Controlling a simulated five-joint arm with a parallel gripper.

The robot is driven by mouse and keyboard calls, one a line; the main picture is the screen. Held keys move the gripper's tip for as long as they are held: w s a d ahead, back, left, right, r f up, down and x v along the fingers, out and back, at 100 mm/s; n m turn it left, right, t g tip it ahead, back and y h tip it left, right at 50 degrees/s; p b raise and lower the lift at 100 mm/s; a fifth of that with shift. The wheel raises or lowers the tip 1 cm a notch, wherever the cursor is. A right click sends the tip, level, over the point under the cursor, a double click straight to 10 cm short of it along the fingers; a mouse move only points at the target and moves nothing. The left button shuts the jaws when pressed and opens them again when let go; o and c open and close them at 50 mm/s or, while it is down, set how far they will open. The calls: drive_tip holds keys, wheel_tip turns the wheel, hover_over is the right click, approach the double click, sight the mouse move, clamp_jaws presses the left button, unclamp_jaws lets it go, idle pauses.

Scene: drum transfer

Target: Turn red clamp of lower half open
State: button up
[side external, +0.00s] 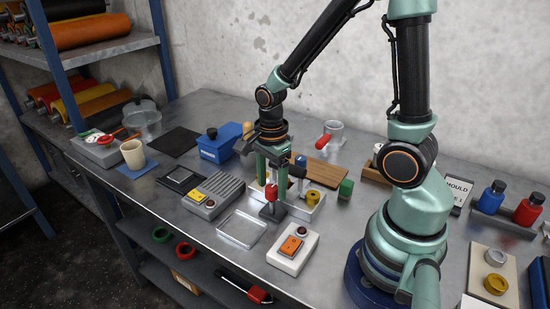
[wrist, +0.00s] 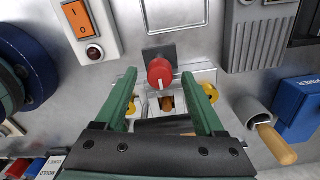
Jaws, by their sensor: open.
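The red clamp knob (side external: 271,192) stands upright on a dark block at the front of a white-and-grey fixture (side external: 307,212). In the wrist view the red knob (wrist: 159,72) shows a pale line on its face, pointing toward the bottom of the picture. My gripper (side external: 270,180) points down at the knob with its green fingers apart. In the wrist view the fingers of my gripper (wrist: 159,80) lie left and right of the knob, with gaps visible on both sides. I cannot tell whether their tips reach down to its height.
Yellow knobs (wrist: 211,92) sit beside my fingers on the fixture. An orange switch box (side external: 293,247) and a clear tray (side external: 242,231) lie in front. A ribbed grey block (side external: 220,190) and a blue box (side external: 218,145) stand to the left. A wooden board (side external: 320,173) lies behind.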

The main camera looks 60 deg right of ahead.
clamp_jaws()
drive_tip(key=shift+n, duration=0.3)
drive_tip(key=n, duration=1.3)
drive_tip(key=shift+n, duration=2.1)
